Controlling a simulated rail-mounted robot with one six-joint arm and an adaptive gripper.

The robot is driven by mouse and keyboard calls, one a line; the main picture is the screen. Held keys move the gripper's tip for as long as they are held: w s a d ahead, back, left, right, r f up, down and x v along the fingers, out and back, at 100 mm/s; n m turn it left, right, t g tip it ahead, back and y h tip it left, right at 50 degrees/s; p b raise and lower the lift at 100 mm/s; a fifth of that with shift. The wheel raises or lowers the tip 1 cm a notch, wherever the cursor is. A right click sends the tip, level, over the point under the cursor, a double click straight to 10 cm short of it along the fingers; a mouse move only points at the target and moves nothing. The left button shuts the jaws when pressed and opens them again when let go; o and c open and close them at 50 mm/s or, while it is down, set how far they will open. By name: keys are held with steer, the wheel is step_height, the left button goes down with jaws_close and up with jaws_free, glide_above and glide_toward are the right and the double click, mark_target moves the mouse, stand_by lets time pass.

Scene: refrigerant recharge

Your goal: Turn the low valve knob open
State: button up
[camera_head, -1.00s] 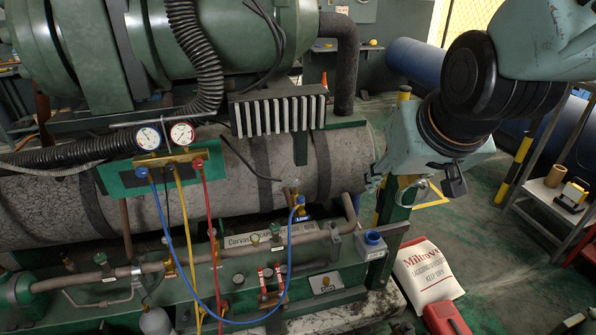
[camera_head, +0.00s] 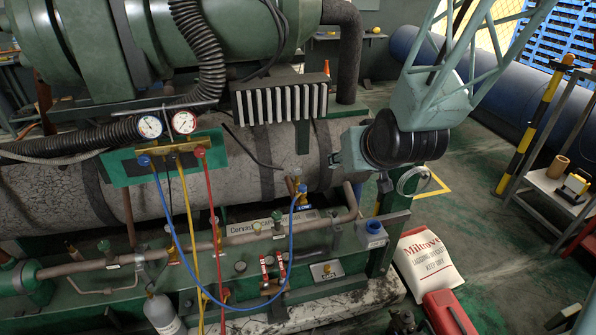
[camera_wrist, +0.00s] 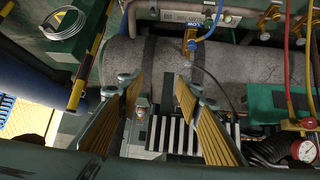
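The gauge manifold (camera_head: 172,150) stands on a green plate at the left in the head view. Its blue knob (camera_head: 144,161) is on the left end and its red knob (camera_head: 200,152) on the right end. The blue hose runs from the blue end to a blue coupler (camera_head: 301,189) at the port labelled LOW; that coupler also shows in the wrist view (camera_wrist: 191,42). My gripper (camera_wrist: 158,78) is open and empty in the wrist view, its yellow-padded fingers apart above the grey pipe. The manifold's blue knob is not visible there. In the head view the fingers cannot be made out.
A finned block (camera_head: 280,104) sits above the grey insulated pipe (camera_head: 255,180), close to my arm. Blue, yellow and red hoses (camera_head: 215,250) hang below the manifold. A white sack (camera_head: 425,262) and red box (camera_head: 448,312) lie on the floor at right.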

mark_target(297, 170)
steer(key=w+a+f+t+y, duration=0.1)
steer(key=w+a+f, duration=0.3)
steer(key=f, duration=0.3)
steer(key=w+a+f+n+t+y, duration=0.1)
steer(key=w+a+f+t, duration=0.1)
steer(key=w+a+f, duration=0.2)
steer(key=shift+a+f, duration=1.1)
steer(key=shift+f, duration=0.25)
steer(key=shift+w, duration=0.1)
steer(key=shift+b+x, duration=0.75)
steer(key=shift+x, duration=6.1)
steer(key=shift+a+r, duration=0.1)
steer(key=shift+r, duration=0.05)
steer(key=shift+c, duration=0.7)
steer(key=c, duration=0.7)
